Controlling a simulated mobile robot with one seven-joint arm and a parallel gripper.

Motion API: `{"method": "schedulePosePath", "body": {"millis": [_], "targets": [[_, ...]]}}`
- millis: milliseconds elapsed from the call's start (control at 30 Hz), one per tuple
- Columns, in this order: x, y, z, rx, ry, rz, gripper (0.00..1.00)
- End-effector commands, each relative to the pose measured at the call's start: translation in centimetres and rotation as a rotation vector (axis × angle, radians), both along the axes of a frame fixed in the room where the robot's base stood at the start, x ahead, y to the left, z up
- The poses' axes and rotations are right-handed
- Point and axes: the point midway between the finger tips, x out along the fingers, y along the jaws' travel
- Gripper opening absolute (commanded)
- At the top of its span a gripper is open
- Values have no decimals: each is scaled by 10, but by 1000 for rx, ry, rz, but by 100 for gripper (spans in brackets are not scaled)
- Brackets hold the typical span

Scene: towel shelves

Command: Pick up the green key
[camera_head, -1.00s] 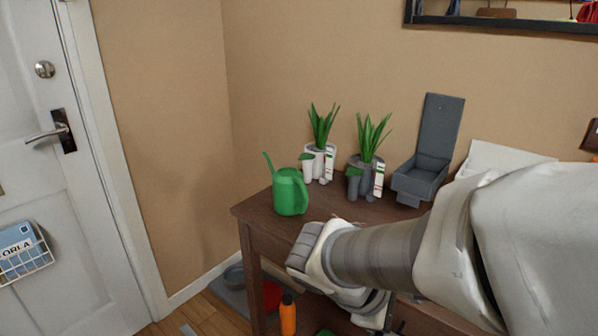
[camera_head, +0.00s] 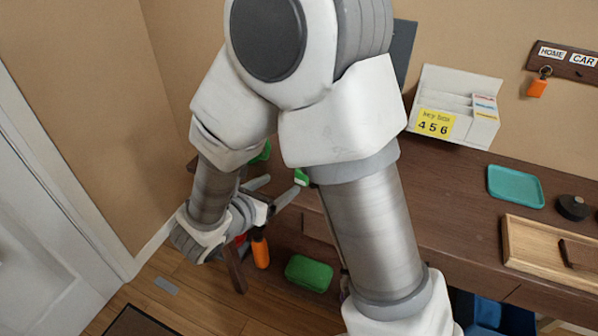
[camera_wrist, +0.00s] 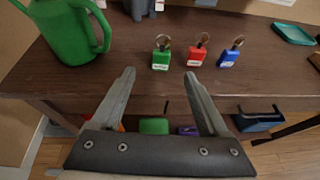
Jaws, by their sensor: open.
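The green key (camera_wrist: 161,58) has a green tag with a white label and a metal ring. It lies on the dark wooden table (camera_wrist: 100,80) in the wrist view, left of a red key (camera_wrist: 197,56) and a blue key (camera_wrist: 230,56). My gripper (camera_wrist: 160,82) is open and empty, its two fingers pointing toward the table edge below the green key, apart from it. In the head view my gripper (camera_head: 278,190) is at the table's left part, and a small green item (camera_head: 301,177) shows beside its fingers. My arm hides much of the table there.
A green watering can (camera_wrist: 66,28) stands left of the keys. A teal tray (camera_head: 515,186), a black round object (camera_head: 572,207) and a wooden tray (camera_head: 515,250) are on the right. A white organizer (camera_head: 455,105) stands at the back. An orange bottle (camera_head: 260,250) and green box (camera_head: 308,273) are below.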

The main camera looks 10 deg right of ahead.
Motion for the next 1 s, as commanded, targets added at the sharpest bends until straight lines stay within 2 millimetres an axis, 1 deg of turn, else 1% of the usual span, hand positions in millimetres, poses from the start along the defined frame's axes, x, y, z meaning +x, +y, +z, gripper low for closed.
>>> {"method": "schedulePosePath", "body": {"millis": [33, 200, 400, 567, 667, 800, 900, 1000], "targets": [[8, -9, -8, 1, 2, -7, 78], [34, -32, -23, 1, 1, -8, 78], [58, -51, -34, 2, 1, -5, 78], [65, -57, -37, 1, 0, -3, 78], [70, -63, -43, 1, 2, -5, 78], [83, -77, -55, 3, 2, -6, 78], [93, -84, -59, 2, 0, -5, 78], [97, -88, -60, 2, 0, -5, 78]]}}
